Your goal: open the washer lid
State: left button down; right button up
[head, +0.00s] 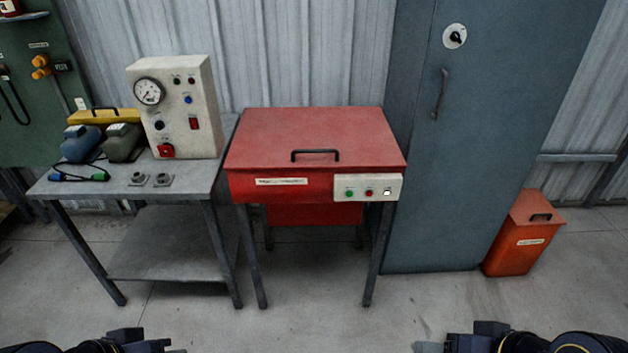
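The washer appears to be the red box-shaped machine (285,190) on dark legs in the middle of the head view. Its red lid (312,132) lies flat and closed on top, with a black bar handle (315,152) near the front edge. A pale panel (368,188) with green and red buttons and a white switch sits on its front right. Dark parts of my two arms show at the bottom edge, left and right, well apart from the washer. No gripper fingers can be made out.
A grey metal table (95,187) on the left holds a gauge box (178,110), tools and a yellow case (104,116). A tall blue-grey cabinet (470,170) stands close on the right, with an orange bin (520,240) beyond it. The concrete floor in front is clear.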

aim_at(289, 137)
jog(key=i+l+u, duration=0.1)
jog(key=i+u, duration=0.25)
jog(key=i+l+u, duration=0.2)
jog(key=i+u, duration=0.15)
jog(key=i+l+u, duration=0.35)
jog(key=i+j, duration=0.05)
